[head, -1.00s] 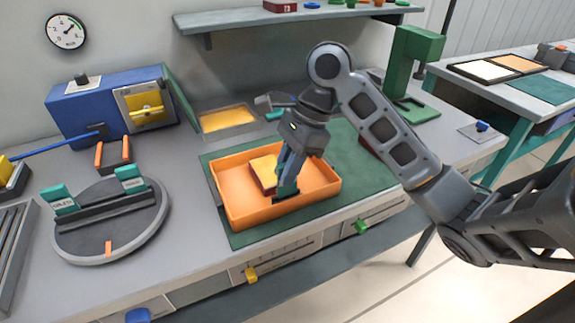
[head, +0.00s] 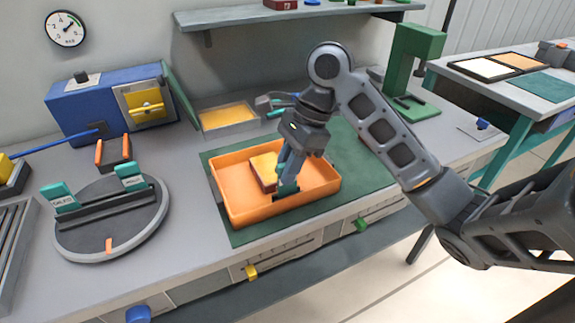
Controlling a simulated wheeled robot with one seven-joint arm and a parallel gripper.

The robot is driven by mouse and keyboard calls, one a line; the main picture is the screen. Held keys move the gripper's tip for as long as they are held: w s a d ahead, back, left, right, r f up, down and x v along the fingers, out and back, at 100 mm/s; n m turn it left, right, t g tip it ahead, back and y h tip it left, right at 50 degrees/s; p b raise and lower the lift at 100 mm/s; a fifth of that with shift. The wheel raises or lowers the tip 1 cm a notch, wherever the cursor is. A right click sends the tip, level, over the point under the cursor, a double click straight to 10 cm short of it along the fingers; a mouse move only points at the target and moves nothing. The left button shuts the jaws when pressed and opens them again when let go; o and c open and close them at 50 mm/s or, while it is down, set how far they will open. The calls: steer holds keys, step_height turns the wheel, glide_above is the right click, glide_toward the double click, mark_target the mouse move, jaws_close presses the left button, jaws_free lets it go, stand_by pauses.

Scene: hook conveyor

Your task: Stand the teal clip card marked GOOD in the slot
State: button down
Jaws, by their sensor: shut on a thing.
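My gripper (head: 287,182) points down into the orange tray (head: 232,217). It is shut on a small teal piece (head: 288,188), which looks like a clip card; its marking cannot be read. A dark piece shows at its foot, close to the tray floor; I cannot tell whether it touches. A yellow-topped dark red block (head: 263,168) lies just left of the gripper in the tray. Two other teal cards, a left one (head: 62,197) and a right one (head: 131,177), stand at the dark grooved bar (head: 103,204) on the round grey turntable (head: 130,236). Their lettering is too small to read surely.
A blue machine (head: 95,108) with a yellow handle stands at the back left. An orange-armed fixture (head: 113,152) stands behind the turntable. A shallow yellow bin (head: 228,118) lies behind the tray. A green press (head: 413,65) stands at right. Bare bench lies between turntable and tray.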

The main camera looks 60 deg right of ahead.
mark_target(288, 194)
steer(key=shift+f+b, duration=0.65)
steer(key=shift+f, duration=0.95)
stand_by(0.8)
steer(key=c, duration=1)
jaws_free()
steer(key=p+v, duration=0.1)
steer(key=v, duration=0.6)
steer(key=shift+d+r+p, duration=0.1)
steer(key=shift+r+p, duration=0.2)
steer(key=shift+r, duration=0.1)
